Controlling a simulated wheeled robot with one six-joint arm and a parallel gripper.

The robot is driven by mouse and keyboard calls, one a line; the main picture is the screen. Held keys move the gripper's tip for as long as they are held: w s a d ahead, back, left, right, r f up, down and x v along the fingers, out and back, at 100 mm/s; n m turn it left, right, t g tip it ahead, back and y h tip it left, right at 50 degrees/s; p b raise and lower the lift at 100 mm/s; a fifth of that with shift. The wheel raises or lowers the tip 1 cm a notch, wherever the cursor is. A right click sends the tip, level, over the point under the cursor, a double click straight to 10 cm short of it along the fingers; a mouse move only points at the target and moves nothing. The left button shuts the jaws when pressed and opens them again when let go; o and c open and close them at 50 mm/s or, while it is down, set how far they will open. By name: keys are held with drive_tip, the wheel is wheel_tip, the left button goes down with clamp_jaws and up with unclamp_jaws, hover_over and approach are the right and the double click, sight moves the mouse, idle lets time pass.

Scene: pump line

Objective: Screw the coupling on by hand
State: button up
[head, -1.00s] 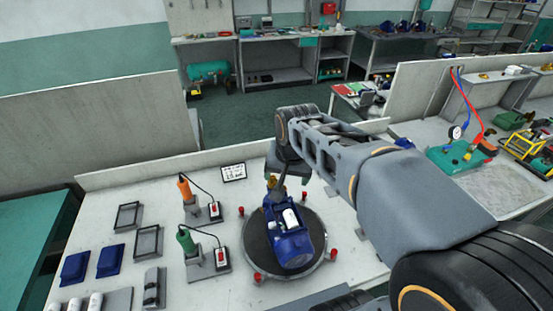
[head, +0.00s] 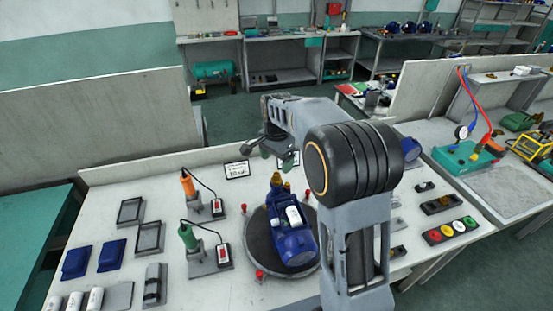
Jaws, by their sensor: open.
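The blue pump (head: 293,246) with a white cylinder on it stands on the round dark turntable (head: 258,249) on the bench. A small brass-coloured fitting (head: 277,182) shows at the pump's far end; I cannot tell whether it is the coupling or a port. My gripper (head: 254,145) is above the bench's back edge, beyond the pump and apart from it. It is open, and I see nothing held in it. My arm hides the turntable's right side and part of the bench behind it.
Orange-handled (head: 187,184) and green-handled (head: 187,238) tools stand in holders left of the turntable. Red knobs (head: 260,276) ring the turntable. Empty trays (head: 130,212) and blue parts (head: 111,255) lie further left. A button box (head: 450,231) sits at right.

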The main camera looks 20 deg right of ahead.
sight(276, 174)
drive_tip(key=shift+f+b, duration=1.35)
drive_tip(key=shift+f, duration=0.65)
drive_tip(key=shift+f, duration=0.25)
drive_tip(key=shift+f+b, duration=0.5)
drive_tip(key=shift+f, duration=0.25)
drive_tip(key=shift+c, duration=0.4)
drive_tip(key=c, duration=1.4)
drive_tip(key=o, duration=0.8)
